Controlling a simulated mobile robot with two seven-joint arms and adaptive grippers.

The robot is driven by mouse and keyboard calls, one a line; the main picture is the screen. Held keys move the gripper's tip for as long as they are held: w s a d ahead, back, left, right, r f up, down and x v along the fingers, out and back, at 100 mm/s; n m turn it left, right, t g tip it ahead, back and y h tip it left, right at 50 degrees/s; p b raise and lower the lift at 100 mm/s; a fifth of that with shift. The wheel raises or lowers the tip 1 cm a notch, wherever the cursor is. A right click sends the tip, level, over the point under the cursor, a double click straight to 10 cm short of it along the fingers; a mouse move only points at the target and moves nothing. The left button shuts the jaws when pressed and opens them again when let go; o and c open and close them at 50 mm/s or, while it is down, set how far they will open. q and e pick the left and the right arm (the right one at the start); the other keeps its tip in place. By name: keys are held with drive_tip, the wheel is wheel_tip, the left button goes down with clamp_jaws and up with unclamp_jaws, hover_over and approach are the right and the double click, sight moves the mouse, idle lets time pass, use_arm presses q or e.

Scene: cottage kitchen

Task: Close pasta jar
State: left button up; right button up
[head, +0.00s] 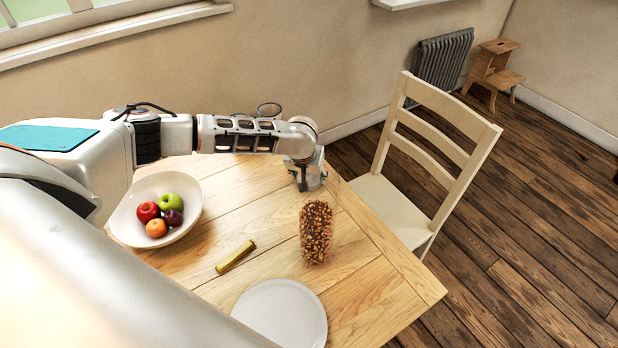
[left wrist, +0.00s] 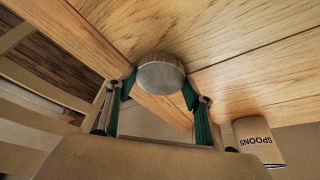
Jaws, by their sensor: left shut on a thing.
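The pasta jar (head: 317,236) is clear glass, filled with brown pasta, and stands upright on the wooden table with its top open. My left gripper (head: 309,184) is just behind the jar's upper part in the head view. In the left wrist view the left gripper (left wrist: 158,98) has its green-padded fingers on either side of a round grey metal lid (left wrist: 160,76), shut on it. The lid is hard to make out in the head view, and I cannot tell its height above the table. My right gripper is not in view.
A white bowl of fruit (head: 124,222), a yellow-green stick-like item (head: 235,256) and a white plate (head: 282,314) are on the table (head: 375,290). A chair (head: 398,212) stands at its right edge. A canister marked SPOONS (left wrist: 257,142) shows in the left wrist view.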

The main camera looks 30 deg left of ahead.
use_arm(q)
drive_tip(key=shift+r, duration=0.1)
wheel_tip(320, 180, up, 20)
idle(0.5)
